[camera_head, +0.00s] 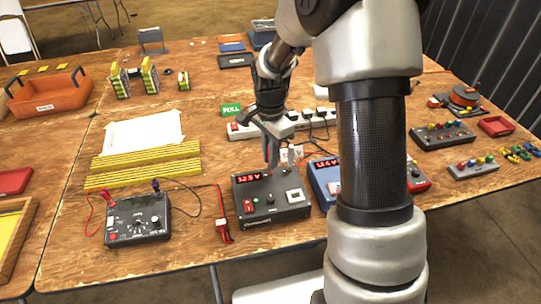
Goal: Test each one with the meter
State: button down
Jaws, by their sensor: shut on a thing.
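The black meter (138,218), with a dial and red and black leads, lies at the front left of the table. A red clip (223,230) on a lead lies between it and a black charger (270,207) showing about 12.5V in red. A blue charger (321,172) showing about 11.4V stands to its right, partly hidden by my arm. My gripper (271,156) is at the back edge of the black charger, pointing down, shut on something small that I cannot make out. A red unit (418,175) is mostly hidden behind my arm.
A white power strip (245,131) with plugs and cords runs behind the chargers. Yellow strips (140,166) and white paper (143,130) lie behind the meter. An orange tote (50,99) stands at back left; terminal boxes (441,137) stand at right.

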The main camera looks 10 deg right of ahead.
jog(key=shift+f+b, duration=0.5)
jog(key=shift+f, duration=0.45)
dwell(1.6)
jog(key=c, duration=1.4)
grip_release()
jog(key=shift+o, duration=0.2)
jog(key=shift+r+p, duration=2.8)
jog(key=shift+r, duration=1)
